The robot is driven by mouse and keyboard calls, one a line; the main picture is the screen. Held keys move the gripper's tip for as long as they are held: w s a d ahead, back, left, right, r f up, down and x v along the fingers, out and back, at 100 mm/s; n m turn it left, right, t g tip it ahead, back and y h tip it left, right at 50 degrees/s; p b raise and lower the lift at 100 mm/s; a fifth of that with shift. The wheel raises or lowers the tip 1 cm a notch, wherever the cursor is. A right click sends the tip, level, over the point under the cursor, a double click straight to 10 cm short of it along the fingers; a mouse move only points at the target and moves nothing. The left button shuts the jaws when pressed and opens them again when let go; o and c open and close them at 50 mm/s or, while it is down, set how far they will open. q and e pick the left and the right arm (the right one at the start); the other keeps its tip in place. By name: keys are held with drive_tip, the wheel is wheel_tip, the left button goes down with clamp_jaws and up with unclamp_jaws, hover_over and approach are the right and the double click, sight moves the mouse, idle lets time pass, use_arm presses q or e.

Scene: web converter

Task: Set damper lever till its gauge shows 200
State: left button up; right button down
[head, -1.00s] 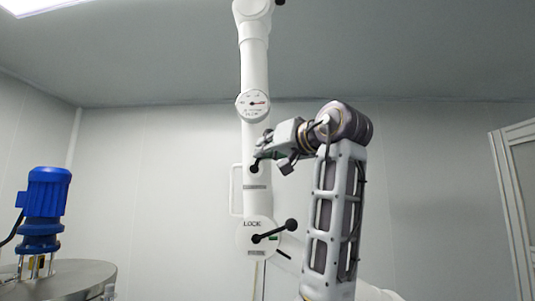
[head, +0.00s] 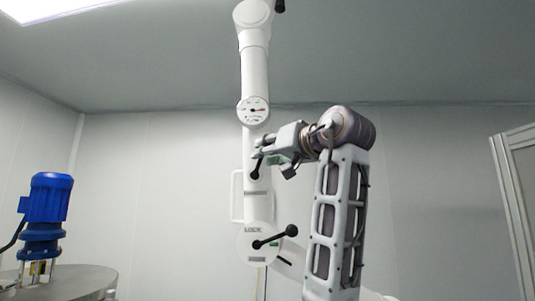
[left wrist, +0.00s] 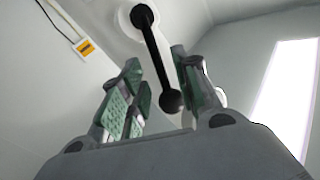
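The damper lever (head: 256,170) is a short black bar on the white vertical duct, just below the round gauge (head: 253,109). The gauge's red needle points right; its numbers are too small to read. My left gripper (head: 262,148) is at the lever's upper part and partly hides it. In the left wrist view the lever (left wrist: 157,58) runs from a white hub to a black ball between my green-padded fingers (left wrist: 160,92). The fingers are open, with the ball nearer the right finger; I cannot tell whether they touch. My right gripper is not in view.
A second black lever (head: 275,238) sits on the LOCK joint (head: 257,243) below. A white handle (head: 236,195) stands out on the duct's left side. A blue motor (head: 45,215) on a steel vessel is at far left. A framed door or panel (head: 515,190) is at right.

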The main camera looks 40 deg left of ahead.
use_arm(q)
drive_tip(key=shift+f, duration=0.1)
drive_tip(key=v, duration=1.2)
